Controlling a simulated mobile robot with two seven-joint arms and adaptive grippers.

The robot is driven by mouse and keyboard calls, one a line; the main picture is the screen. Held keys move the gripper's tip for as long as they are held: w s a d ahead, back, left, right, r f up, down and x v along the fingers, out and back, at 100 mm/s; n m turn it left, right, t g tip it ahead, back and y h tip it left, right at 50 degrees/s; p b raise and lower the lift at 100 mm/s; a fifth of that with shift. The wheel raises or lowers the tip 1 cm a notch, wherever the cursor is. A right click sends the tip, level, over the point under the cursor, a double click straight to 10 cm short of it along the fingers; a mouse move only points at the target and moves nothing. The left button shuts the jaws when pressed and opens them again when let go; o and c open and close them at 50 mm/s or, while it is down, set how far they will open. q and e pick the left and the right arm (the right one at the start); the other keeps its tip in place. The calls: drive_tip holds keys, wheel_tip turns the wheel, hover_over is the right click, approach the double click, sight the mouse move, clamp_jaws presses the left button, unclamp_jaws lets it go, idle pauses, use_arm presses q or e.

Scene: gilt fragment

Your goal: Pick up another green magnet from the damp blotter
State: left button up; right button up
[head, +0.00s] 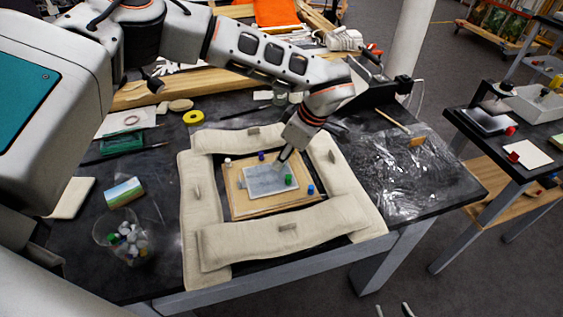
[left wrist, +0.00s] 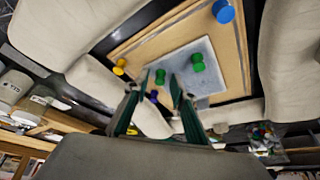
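The grey blotter (head: 262,184) lies on a wooden board (head: 245,206). A green magnet (head: 289,180) stands on its right part. In the left wrist view two green magnets show on the blotter (left wrist: 182,56), one at the right (left wrist: 198,62) and one nearer my fingers (left wrist: 160,76). My left gripper (head: 282,161) reaches down over the blotter's far edge. In its wrist view the fingers (left wrist: 160,86) are apart, with nothing seen held between them; the nearer green magnet shows just beyond their tips. My right gripper (head: 393,309) barely shows at the bottom edge, its two tips apart.
Blue (head: 310,190), purple (head: 261,156) and white (head: 227,162) pins stand on the board's margins. Padded cream cushions (head: 270,240) ring the board. A clear cup (head: 107,226) of coloured pieces stands at the left. Crumpled clear film (head: 410,185) covers the table at right.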

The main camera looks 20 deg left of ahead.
use_arm(q)
drive_tip(key=c, duration=0.4)
drive_tip(key=shift+c, duration=0.2)
drive_tip(key=shift+r, duration=0.1)
